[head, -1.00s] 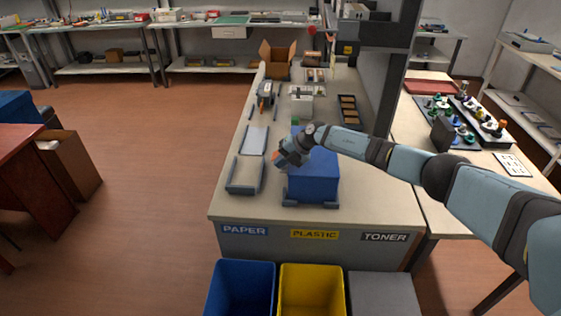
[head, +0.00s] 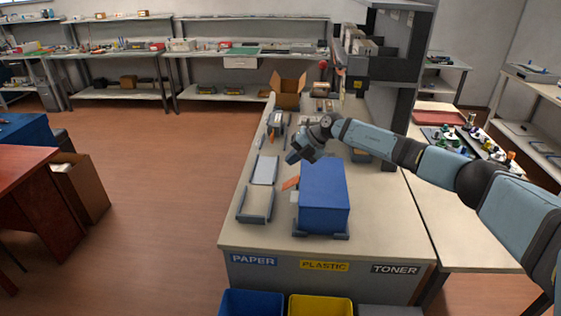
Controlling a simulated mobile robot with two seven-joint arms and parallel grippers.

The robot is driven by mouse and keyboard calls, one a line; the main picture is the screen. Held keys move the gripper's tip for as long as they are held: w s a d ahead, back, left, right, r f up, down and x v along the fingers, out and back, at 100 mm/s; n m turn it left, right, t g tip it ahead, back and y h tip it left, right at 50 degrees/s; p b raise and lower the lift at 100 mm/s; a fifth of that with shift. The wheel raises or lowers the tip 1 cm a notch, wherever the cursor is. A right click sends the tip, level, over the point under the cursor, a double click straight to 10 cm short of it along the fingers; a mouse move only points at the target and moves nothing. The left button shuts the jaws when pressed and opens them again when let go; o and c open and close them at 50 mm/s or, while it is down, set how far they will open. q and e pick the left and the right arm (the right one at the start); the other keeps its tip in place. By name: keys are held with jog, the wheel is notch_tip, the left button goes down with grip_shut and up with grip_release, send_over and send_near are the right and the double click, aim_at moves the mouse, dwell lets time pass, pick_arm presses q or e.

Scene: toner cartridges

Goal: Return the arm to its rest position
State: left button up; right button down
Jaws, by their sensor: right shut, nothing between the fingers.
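My right arm comes in from the right in the head view and reaches over the workbench (head: 265,234). My right gripper (head: 293,157) is shut and empty, above the bench just behind a blue box-shaped unit (head: 324,197). The gripper is apart from the blue unit. An orange piece (head: 291,183) shows at the unit's left side. My left gripper is not in view.
Grey trays (head: 256,206) lie left of the blue unit. An open cardboard box (head: 288,90) stands at the bench's far end. A dark shelf unit (head: 400,65) rises at the back right. Blue (head: 250,303) and yellow (head: 320,306) bins stand below the front edge.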

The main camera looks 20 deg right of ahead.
jog(key=s+a+f+m+t+y, duration=0.35)
jog(key=s+a+f, duration=0.25)
jog(key=s+a, duration=0.45)
jog(key=s+a+f+m+t+y, duration=0.2)
jog(key=s+a+f+m+y, duration=0.4)
jog(key=a, duration=0.7)
jog(key=s+d+f+m+h, duration=0.2)
jog(key=s+m, duration=0.4)
jog(key=s, duration=0.3)
jog(key=s+d+f+m+t+h+p, duration=0.1)
jog(key=s+d+f+m+h, duration=0.2)
jog(key=s, duration=0.7)
jog(key=s+d+f+m+h, duration=0.3)
jog(key=s+f+m+h, duration=0.3)
jog(key=s+m+h, duration=0.2)
jog(key=shift+s+d+m+h+p, duration=0.15)
jog(key=shift+s+m+h+p, duration=0.25)
jog(key=shift+s, duration=0.75)
